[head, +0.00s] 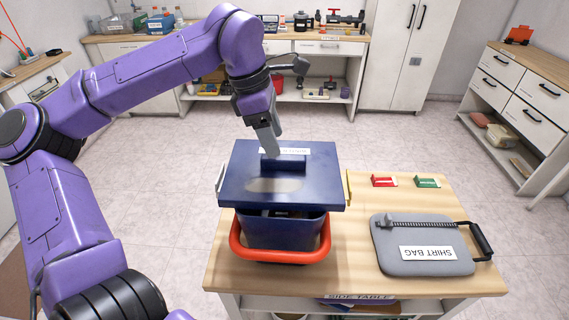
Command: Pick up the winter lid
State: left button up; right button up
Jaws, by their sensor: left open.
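The winter lid (315,185) is a flat dark blue square panel with a raised handle block (285,162) and a white label that is partly hidden. It lies over a dark blue bin (283,235); some contents show in the gap under its front edge. I cannot tell whether it rests fully on the rim. My left gripper (272,150) points down at the handle from above, with its fingers at or just over the handle's left part. It is open; I cannot tell whether it touches the handle. My right gripper is not in view.
A grey shirt bag (415,262) lies to the right. A red box (384,181) and a green box (427,182) sit behind it. A workbench (330,46) stands at the back.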

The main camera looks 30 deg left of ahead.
aim_at(283, 157)
pick_arm(q)
jog(key=shift+d+f, duration=0.1)
jog(key=shift+f, duration=0.35)
jog(key=f, duration=0.1)
jog(key=w+f+p, duration=0.1)
jog(key=f, duration=0.1)
jog(key=w+f, duration=0.1)
jog(key=shift+w+d+f, duration=0.2)
jog(key=shift+d+f, duration=0.2)
jog(key=shift+s+f, duration=0.1)
jog(key=shift+f, duration=0.05)
jog(key=shift+s, duration=0.3)
jog(key=shift+w, duration=0.1)
grip_shut()
